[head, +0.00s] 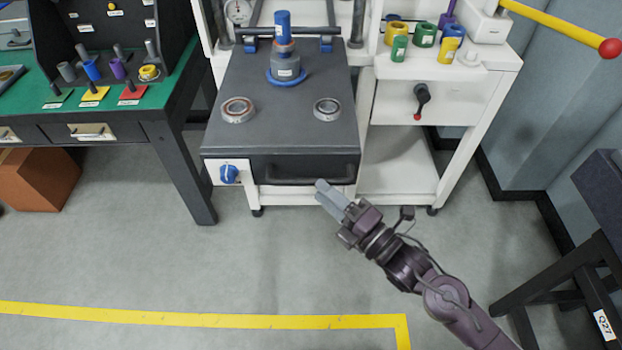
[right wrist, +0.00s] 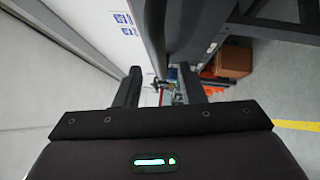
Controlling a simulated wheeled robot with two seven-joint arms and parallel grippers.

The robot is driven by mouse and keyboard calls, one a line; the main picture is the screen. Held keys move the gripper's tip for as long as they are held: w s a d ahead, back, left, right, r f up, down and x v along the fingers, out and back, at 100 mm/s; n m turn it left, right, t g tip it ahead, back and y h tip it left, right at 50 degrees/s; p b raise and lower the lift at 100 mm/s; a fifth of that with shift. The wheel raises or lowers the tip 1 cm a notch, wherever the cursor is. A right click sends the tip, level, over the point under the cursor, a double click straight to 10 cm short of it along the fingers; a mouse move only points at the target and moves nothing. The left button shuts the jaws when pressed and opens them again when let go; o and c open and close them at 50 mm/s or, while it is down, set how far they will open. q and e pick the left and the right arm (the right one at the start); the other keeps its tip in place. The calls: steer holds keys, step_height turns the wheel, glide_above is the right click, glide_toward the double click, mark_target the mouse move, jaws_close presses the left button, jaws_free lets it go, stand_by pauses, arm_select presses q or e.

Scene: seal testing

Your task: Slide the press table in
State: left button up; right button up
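The press table (head: 290,110) is a dark grey slab at the middle of the head view, extending forward from the white press stand. Its front has a dark bar handle (head: 305,175). A blue-topped cylinder on a blue-rimmed base (head: 286,65) and two metal rings (head: 238,109) (head: 327,108) sit on it. My right gripper (head: 326,192) is just in front of and below the right part of the handle. In the right wrist view its fingers (right wrist: 160,88) are apart; I see nothing held between them. Whether it touches the handle is unclear. My left gripper is not in view.
A blue knob (head: 229,174) is left of the handle. A green-topped bench (head: 115,103) stands left, and a white cabinet with a red-tipped crank (head: 421,97) stands right. A dark stand (head: 585,265) is at the right edge. The floor in front is clear.

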mark_target(311, 179)
steer(key=shift+p+x, duration=0.3)
steer(key=shift+x, duration=2)
jaws_close()
